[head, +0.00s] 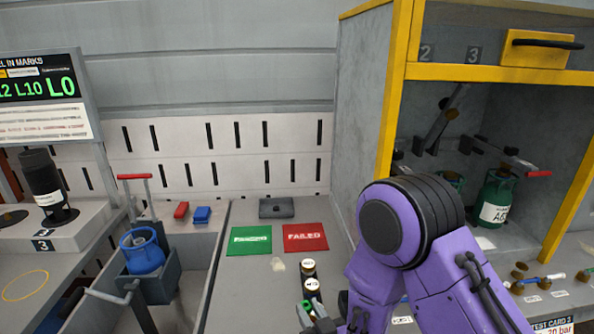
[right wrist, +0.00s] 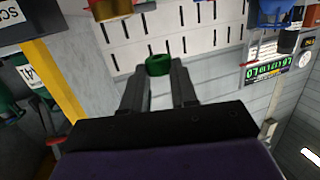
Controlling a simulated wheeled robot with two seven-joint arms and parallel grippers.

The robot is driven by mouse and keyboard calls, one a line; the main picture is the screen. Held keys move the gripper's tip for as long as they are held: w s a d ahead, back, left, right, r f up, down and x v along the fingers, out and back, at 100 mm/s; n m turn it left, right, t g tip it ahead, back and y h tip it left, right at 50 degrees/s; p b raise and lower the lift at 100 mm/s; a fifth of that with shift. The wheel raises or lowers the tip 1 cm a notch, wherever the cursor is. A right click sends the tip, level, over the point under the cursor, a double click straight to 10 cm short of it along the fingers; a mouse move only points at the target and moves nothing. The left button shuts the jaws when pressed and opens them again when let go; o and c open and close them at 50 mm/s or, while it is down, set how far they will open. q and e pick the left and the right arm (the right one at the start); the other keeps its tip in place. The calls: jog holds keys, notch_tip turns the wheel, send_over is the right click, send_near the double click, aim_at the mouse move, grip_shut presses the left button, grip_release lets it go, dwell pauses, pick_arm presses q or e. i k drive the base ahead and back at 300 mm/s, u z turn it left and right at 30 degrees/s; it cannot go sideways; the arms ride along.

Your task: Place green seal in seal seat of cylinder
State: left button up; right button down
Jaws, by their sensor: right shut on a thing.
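My right gripper (head: 318,320) is low at the bottom centre of the head view, partly cut off by the lower edge. It is shut on the green seal (right wrist: 158,65), a small ring that shows at the fingertips in the right wrist view. A bit of the green seal (head: 306,306) also shows in the head view. A blue cylinder (head: 146,255) sits in a grey holder (head: 152,287) to the left, apart from my right gripper. Its seal seat cannot be made out. Green cylinders (head: 495,198) stand in the cabinet at right. My left gripper is not in view.
A green card (head: 249,240) and a red FAILED card (head: 305,237) lie on the grey bench. Small dark labelled pieces (head: 309,266) stand close to my right gripper. The cabinet's yellow post (head: 395,95) rises behind my right arm. Bench left of the gripper is clear.

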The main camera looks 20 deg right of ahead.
aim_at(450, 174)
jog(key=u, duration=2.65)
jog(key=k, duration=2.05)
jog(key=z, duration=1.3)
